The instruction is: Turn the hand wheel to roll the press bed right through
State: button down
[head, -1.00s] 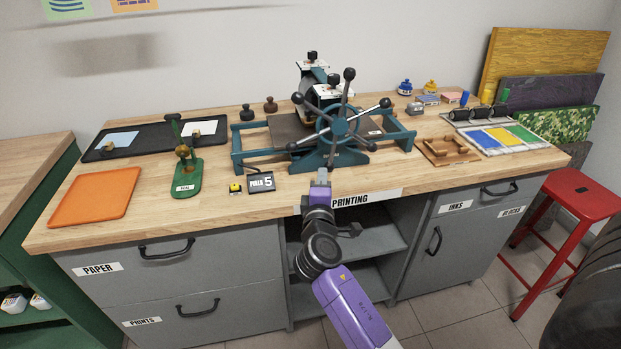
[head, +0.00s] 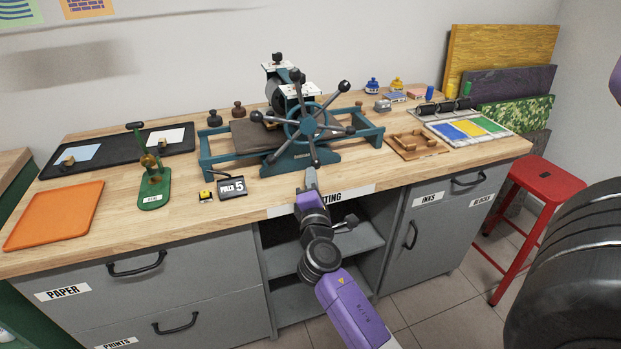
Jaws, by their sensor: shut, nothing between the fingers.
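The press (head: 290,158) is a teal machine near the middle of the wooden bench. Its teal hand wheel (head: 307,124) has several dark spokes with round black knobs. One knob (head: 315,163) points down toward the bench front, close to my gripper. The dark press bed (head: 250,136) lies flat on the teal frame and shows mostly left of the wheel. The wheel hides part of the roller (head: 283,98). My gripper (head: 311,174) is shut and empty, upright in front of the wheel at the bench's front edge. I cannot tell whether its tips touch the knob.
Left of the press stand a "PULLS 5" counter (head: 232,187), a green hand press (head: 154,185) and an orange tray (head: 55,215). On the right are a wooden rack (head: 417,146) and a colour tray (head: 470,130). A red stool (head: 540,185) stands at the bench's right end.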

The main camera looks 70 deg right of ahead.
jog(key=shift+r, duration=0.15)
jog(key=b+v, duration=0.1)
jog(key=v, duration=0.6)
notch_tip(320, 180, up, 18)
jog(key=a+m+p, duration=0.2)
jog(key=m+p, duration=0.6)
jog(key=p, duration=0.4)
jog(key=w+a+r+m+t+y+p, duration=0.3)
jog(key=w+a+r+m+t+y, duration=0.25)
jog(key=m, duration=0.75)
jog(key=w+d+f+g+p, duration=0.2)
jog(key=w+d, duration=0.4)
jog(key=d, duration=0.1)
jog(key=shift+w+f+h+p, duration=0.15)
jog(key=shift+f+h+p, duration=0.15)
jog(key=shift+f+h, duration=0.15)
